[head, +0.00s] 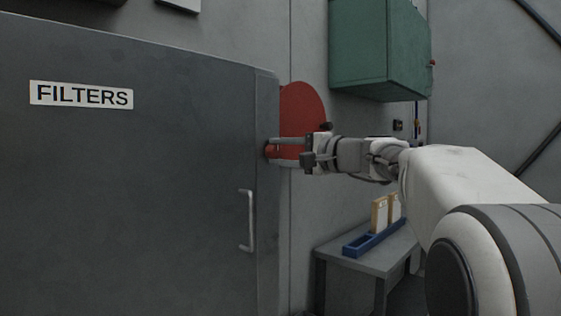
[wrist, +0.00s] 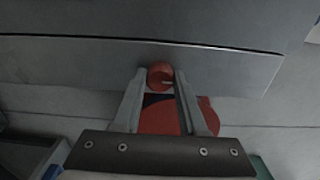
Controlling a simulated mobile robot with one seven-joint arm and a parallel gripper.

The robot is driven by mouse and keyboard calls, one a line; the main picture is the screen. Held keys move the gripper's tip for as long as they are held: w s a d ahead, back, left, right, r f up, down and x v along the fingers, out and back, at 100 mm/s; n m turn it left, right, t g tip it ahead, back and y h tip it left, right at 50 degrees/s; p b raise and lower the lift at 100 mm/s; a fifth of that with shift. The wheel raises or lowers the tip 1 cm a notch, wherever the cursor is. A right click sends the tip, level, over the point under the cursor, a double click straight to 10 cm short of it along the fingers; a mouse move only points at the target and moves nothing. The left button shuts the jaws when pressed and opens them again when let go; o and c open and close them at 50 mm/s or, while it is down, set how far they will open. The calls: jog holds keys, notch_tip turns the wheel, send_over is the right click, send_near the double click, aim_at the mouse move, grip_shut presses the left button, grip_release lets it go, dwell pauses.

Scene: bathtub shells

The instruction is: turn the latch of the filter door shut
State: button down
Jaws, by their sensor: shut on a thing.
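The grey filter door (head: 140,190), marked FILTERS, fills the left of the head view. It has a vertical handle (head: 247,220) near its right edge. A small red latch (head: 271,151) sits at that edge; in the wrist view the red latch (wrist: 160,75) shows as a round knob between the fingertips. My gripper (head: 275,151) is shut on the latch, with one finger on each side of it in the wrist view (wrist: 160,78). The fingers partly hide the latch in the head view, and its turn angle is hard to tell.
A red rounded plate (head: 302,108) is behind my gripper. A green box (head: 378,45) hangs on the wall above. Below my arm stands a grey table (head: 370,262) with a blue tray (head: 365,243) holding pale upright pieces (head: 380,215).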

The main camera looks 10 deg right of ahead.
dwell(0.4)
jog(key=shift+c, duration=2.2)
grip_release()
jog(key=shift+s+d, duration=0.1)
jog(key=p+v, duration=0.1)
jog(key=v, duration=1.6)
jog(key=shift+p, duration=0.4)
